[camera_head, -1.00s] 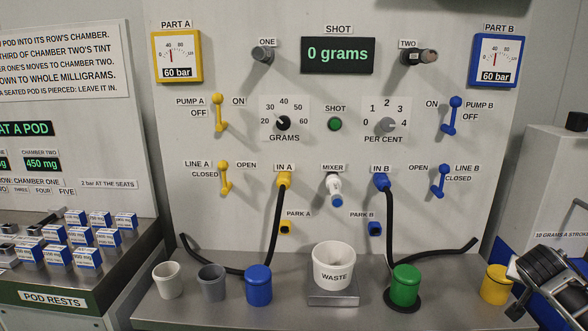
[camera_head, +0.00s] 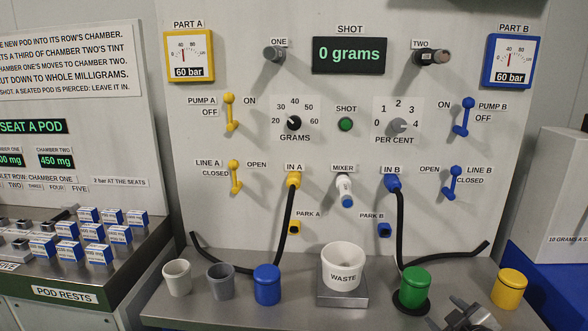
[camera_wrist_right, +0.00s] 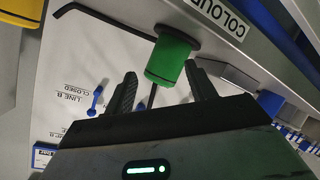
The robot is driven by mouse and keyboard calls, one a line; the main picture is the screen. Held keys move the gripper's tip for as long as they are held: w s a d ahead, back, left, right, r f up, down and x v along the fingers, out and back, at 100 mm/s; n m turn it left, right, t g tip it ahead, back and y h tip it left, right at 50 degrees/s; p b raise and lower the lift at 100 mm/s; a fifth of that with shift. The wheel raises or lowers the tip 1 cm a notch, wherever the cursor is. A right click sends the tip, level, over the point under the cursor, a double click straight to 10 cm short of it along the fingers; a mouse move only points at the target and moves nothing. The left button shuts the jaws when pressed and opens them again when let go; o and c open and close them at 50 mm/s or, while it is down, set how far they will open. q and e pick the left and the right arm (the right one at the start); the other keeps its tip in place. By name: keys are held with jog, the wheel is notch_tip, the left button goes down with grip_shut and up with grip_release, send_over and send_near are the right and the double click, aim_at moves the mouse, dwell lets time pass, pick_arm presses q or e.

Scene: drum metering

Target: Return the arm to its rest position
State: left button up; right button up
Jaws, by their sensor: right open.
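My right gripper (camera_head: 470,315) shows only partly at the bottom edge of the head view, in front of the bench and left of the yellow cup (camera_head: 509,289). In the right wrist view its two dark fingers (camera_wrist_right: 163,84) stand apart with nothing held between them. The green cup (camera_head: 414,287) stands on a dark round base on the bench; in the wrist view the green cup (camera_wrist_right: 170,60) shows beyond the fingers, apart from them. My left gripper is in neither view.
The waste cup (camera_head: 343,260) stands on a metal block mid-bench. White, grey and blue (camera_head: 267,284) cups stand to its left. Black hoses run from the IN A (camera_head: 293,181) and IN B (camera_head: 392,183) ports. Pods (camera_head: 88,235) sit at left. A blue surface (camera_head: 545,280) lies at right.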

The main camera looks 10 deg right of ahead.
jog(key=s+a+f+m+g+y, duration=0.1)
jog(key=s+a+f, duration=0.4)
jog(key=s+a, duration=0.5)
jog(key=s+a+f+m+g+y, duration=0.2)
jog(key=s+a+f, duration=0.4)
jog(key=s+a, duration=0.5)
jog(key=a+y, duration=0.1)
jog(key=a, duration=0.3)
jog(key=shift+s+a+m+y, duration=0.25)
jog(key=shift+m+y, duration=0.05)
jog(key=shift+y, duration=0.1)
